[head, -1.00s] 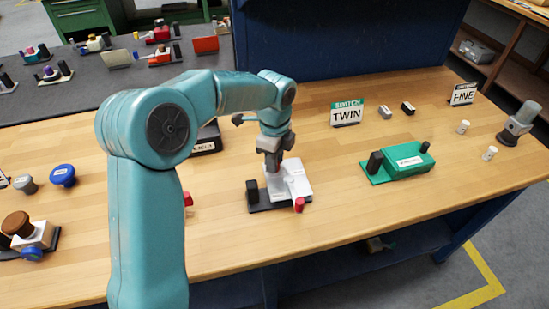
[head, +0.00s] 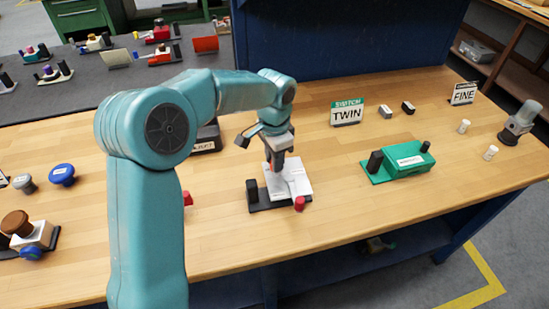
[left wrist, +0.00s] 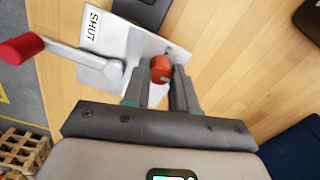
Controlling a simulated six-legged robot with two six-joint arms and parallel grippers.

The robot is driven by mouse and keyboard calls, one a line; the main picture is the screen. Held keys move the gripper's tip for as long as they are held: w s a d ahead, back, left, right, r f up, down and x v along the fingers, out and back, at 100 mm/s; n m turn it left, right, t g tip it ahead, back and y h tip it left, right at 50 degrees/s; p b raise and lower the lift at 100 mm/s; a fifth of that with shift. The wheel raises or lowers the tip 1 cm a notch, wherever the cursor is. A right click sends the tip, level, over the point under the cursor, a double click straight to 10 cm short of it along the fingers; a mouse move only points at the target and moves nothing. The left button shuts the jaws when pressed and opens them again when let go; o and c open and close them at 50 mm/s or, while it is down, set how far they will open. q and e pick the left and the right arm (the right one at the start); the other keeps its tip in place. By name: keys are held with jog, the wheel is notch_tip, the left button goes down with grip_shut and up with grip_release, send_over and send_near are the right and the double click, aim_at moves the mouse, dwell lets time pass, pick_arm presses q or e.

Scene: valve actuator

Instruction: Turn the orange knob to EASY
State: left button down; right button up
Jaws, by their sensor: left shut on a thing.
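The white valve actuator (head: 300,184) stands on a black base on the table, below my left gripper (head: 278,163). In the left wrist view, its white body (left wrist: 115,40) bears a SHUT label (left wrist: 92,24) and a grey lever with a red handle (left wrist: 20,48). The orange knob (left wrist: 160,69) shows between the fingertips of my left gripper (left wrist: 165,68), which is shut on it. The fingers partly hide the knob, and in the head view the gripper covers it. No EASY marking can be read. My right gripper is not in view.
A green device (head: 403,160) stands to the right, with a TWIN sign (head: 346,114) behind it. Blue and grey knobs (head: 62,175) lie at the left. Bare wood surrounds the actuator at the front and right.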

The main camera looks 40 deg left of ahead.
pick_arm(q)
jog(key=n, duration=0.4)
jog(key=shift+n, duration=0.3)
jog(key=n, duration=0.3)
jog(key=shift+n+b, duration=0.4)
jog(key=n, duration=0.4)
jog(key=shift+b, duration=0.3)
jog(key=shift+n, duration=1.7)
jog(key=c, duration=0.9)
grip_release()
